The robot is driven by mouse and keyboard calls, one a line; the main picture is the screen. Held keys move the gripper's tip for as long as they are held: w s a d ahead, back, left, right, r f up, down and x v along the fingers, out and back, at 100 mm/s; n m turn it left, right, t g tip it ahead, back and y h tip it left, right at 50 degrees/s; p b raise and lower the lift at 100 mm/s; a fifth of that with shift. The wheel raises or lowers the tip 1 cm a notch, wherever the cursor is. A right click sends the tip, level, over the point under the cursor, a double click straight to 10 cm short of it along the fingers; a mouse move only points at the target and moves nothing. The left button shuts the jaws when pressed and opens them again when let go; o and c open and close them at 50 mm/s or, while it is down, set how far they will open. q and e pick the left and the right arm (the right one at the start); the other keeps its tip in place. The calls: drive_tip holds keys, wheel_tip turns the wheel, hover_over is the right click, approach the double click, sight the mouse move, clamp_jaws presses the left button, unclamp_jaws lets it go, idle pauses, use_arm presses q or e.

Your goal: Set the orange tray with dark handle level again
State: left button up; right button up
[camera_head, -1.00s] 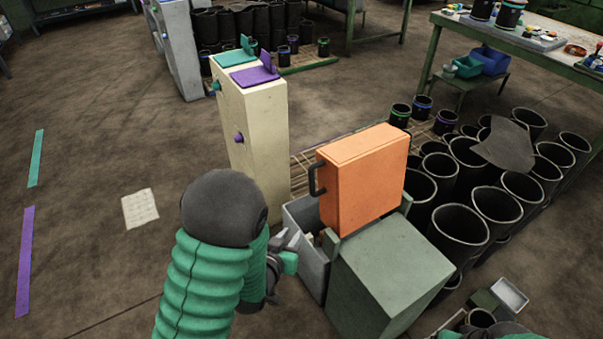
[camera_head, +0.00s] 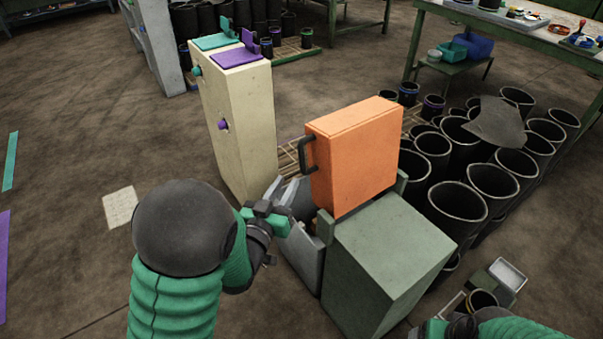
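The orange tray (camera_head: 355,160) is a thick orange box shape standing up at the middle. Its dark handle (camera_head: 306,155) is on its left face. The tray's lower edge is by a grey-green block (camera_head: 390,255) with small upright posts; how its underside rests is hidden, and I see no clear tilt. My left gripper (camera_head: 279,193) is below and left of the handle, apart from it. Its pale fingers look spread and empty, partly blending with the grey bin behind. My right gripper (camera_head: 447,327) is at the bottom right, cut by the frame edge; its fingers are not clear.
A tall cream cabinet (camera_head: 245,130) stands behind left. Several black sleeves (camera_head: 455,195) crowd the right. Small trays (camera_head: 507,273) lie at lower right. The floor at left is mostly open.

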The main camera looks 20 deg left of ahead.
sight(301, 161)
use_arm(q)
drive_tip(key=w, duration=0.7)
drive_tip(key=w+d, duration=0.1)
drive_tip(key=w, duration=0.3)
drive_tip(key=shift+w, duration=0.15)
clamp_jaws()
idle(0.9)
